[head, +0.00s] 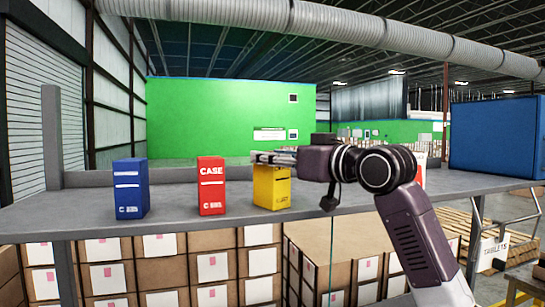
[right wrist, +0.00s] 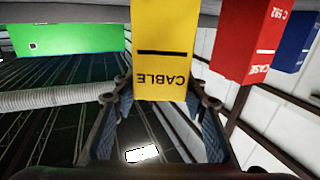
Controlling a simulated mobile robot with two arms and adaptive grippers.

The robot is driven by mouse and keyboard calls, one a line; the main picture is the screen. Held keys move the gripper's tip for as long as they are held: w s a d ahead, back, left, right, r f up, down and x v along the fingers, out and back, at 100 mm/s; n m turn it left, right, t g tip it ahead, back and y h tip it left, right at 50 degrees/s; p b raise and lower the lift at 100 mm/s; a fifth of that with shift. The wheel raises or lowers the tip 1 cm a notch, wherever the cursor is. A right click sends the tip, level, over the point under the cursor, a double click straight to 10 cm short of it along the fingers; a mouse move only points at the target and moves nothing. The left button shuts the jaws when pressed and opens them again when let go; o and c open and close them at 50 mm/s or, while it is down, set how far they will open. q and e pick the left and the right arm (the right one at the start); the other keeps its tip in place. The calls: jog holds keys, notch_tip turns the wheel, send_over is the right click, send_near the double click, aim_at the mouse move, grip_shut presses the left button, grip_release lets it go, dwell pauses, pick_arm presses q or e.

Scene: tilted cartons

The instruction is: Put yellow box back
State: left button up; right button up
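The yellow box (head: 271,188) stands on the grey shelf (head: 340,200), looking upright, to the right of the red box. In the right wrist view the yellow box (right wrist: 163,45) hangs in from the top edge, its CABLE lettering upside down. My right gripper (head: 273,157) comes in from the right at the box's top and hides part of it. In the right wrist view its two fingers are apart on either side of the box's end, with small gaps visible. My left gripper is not in view.
A red CASE box (head: 211,186) and a blue box (head: 130,188) stand in a row to the left. A large blue box (head: 497,138) is at the far right. A red-and-white item (head: 421,166) is partly hidden behind my arm. Cartons (head: 160,272) are stacked below the shelf.

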jog(key=shift+o, duration=1.2)
jog(key=shift+r, duration=0.15)
jog(key=b+v, duration=0.7)
jog(key=v, duration=0.5)
jog(key=shift+d, duration=0.1)
